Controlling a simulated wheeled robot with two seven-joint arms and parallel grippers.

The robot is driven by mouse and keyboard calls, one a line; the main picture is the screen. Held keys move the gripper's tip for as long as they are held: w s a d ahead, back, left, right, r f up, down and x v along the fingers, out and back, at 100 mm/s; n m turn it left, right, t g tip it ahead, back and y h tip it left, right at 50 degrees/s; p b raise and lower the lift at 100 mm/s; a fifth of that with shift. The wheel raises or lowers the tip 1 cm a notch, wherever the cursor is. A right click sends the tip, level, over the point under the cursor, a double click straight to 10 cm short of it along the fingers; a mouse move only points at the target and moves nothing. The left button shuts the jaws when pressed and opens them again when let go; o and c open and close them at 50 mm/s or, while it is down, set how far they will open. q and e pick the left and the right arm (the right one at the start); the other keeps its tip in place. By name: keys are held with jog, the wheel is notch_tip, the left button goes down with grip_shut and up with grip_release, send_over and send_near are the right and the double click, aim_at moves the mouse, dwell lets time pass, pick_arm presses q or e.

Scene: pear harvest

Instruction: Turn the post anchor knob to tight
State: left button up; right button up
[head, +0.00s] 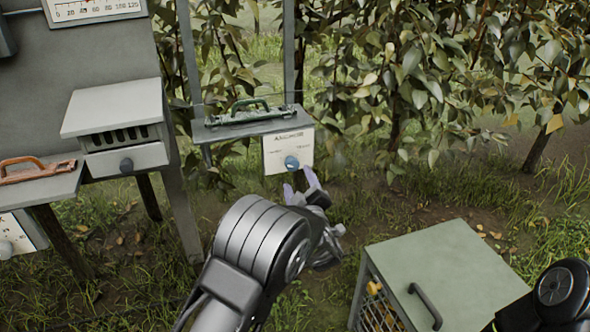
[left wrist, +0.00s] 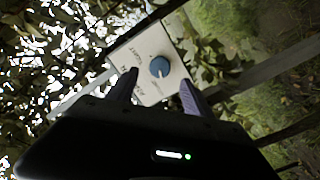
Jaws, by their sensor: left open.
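The post anchor knob (head: 291,162) is a round blue dial on a white labelled plate (head: 276,154) fixed to the front of a small grey shelf on the posts. In the left wrist view the knob (left wrist: 159,67) shows with a pale pointer mark at its lower edge; the label lettering is too blurred to read fully. My left gripper (head: 300,190) is just below and in front of the knob. In the left wrist view its two fingers (left wrist: 158,95) are apart, with the knob beyond and between their tips, not visibly touched. My right gripper is out of view.
A green-handled tool (head: 250,112) lies on the shelf above the plate. A grey box with a drawer (head: 126,160) and an orange-handled tool (head: 35,170) are at left. A green-topped crate (head: 450,270) stands at lower right. Leafy branches surround the posts.

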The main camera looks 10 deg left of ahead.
aim_at(293, 167)
pick_arm(q)
jog(key=x, duration=0.6)
jog(key=shift+w+a, duration=0.2)
jog(key=shift+w, duration=0.15)
jog(key=shift+c, duration=0.5)
grip_shut()
